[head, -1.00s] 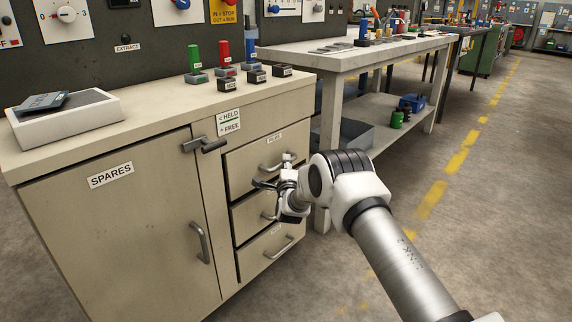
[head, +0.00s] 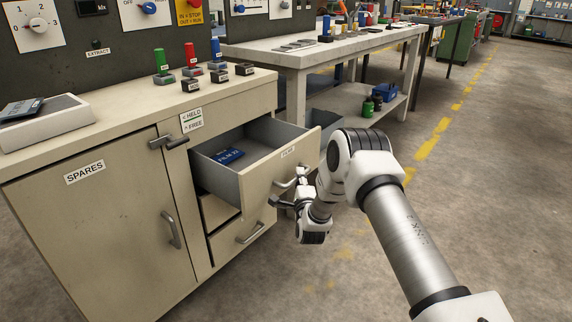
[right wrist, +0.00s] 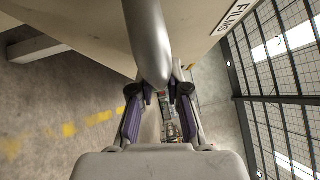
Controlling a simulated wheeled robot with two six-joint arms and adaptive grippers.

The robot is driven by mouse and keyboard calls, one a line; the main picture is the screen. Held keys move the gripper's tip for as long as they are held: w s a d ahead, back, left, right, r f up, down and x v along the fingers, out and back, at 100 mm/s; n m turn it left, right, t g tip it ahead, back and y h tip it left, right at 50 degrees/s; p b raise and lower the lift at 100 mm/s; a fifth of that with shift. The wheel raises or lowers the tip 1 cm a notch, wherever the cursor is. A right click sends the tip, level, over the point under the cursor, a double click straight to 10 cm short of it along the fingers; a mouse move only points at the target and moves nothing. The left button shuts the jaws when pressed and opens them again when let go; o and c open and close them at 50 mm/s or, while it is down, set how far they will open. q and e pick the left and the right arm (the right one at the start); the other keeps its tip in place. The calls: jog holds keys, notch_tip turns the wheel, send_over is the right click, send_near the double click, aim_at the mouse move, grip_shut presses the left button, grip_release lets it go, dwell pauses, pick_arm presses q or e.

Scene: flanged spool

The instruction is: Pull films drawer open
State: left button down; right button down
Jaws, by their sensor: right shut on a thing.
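The films drawer (head: 262,187) is the top drawer of the beige cabinet and stands well out from it. Its inside shows, with a dark blue film box (head: 228,155) lying in it. My right gripper (head: 287,190) is at the drawer's front, shut on its handle. In the right wrist view the grey handle (right wrist: 148,50) runs down between the two fingers (right wrist: 158,95), and the FILMS label (right wrist: 233,17) shows on the drawer front at the upper right. My left gripper is not in view.
The SPARES door (head: 95,225) is closed, left of the drawers. The lower drawers (head: 238,235) are shut. A workbench (head: 300,58) stands behind. The floor (head: 480,190) at the right is clear.

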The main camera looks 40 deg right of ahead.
jog(key=shift+s+d+p, duration=0.25)
jog(key=shift+s, duration=0.6)
jog(key=shift+s+d+p, duration=0.2)
jog(key=shift+s, duration=0.7)
jog(key=shift+s+d+p, duration=0.25)
jog(key=shift+s, duration=0.6)
jog(key=c, duration=1.1)
grip_release()
jog(key=shift+c, duration=0.2)
jog(key=v, duration=1.2)
